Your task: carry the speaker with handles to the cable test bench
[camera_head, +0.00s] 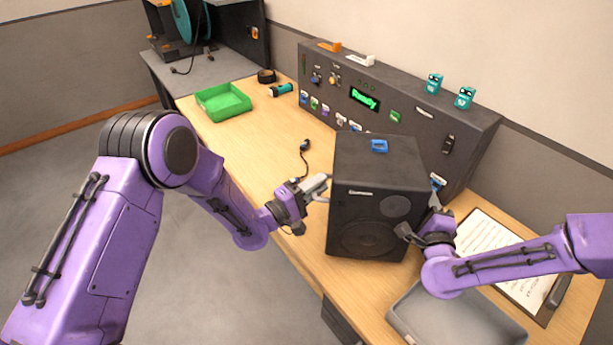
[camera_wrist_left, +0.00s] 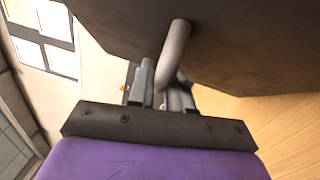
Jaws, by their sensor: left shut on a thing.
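The speaker (camera_head: 365,220) is a large black box with round cones on its front, upright at the middle of the wooden table. My left gripper (camera_head: 318,188) is at its left side, shut on the grey handle (camera_wrist_left: 174,52) in the left wrist view. My right gripper (camera_head: 430,215) is at the speaker's right side; its fingertips are partly hidden, and I cannot tell whether they are shut. I cannot tell whether the speaker touches the table. A grey bench (camera_head: 190,75) at the back left bears a teal cable reel; it may be the cable test bench.
A dark console (camera_head: 455,115) with a green "Ready" display stands along the wall behind the speaker. A green tray (camera_head: 222,102), a teal torch (camera_head: 281,90) and a black cable (camera_head: 303,160) lie left of it. A grey tray (camera_head: 455,320) and a clipboard (camera_head: 492,240) are at the right.

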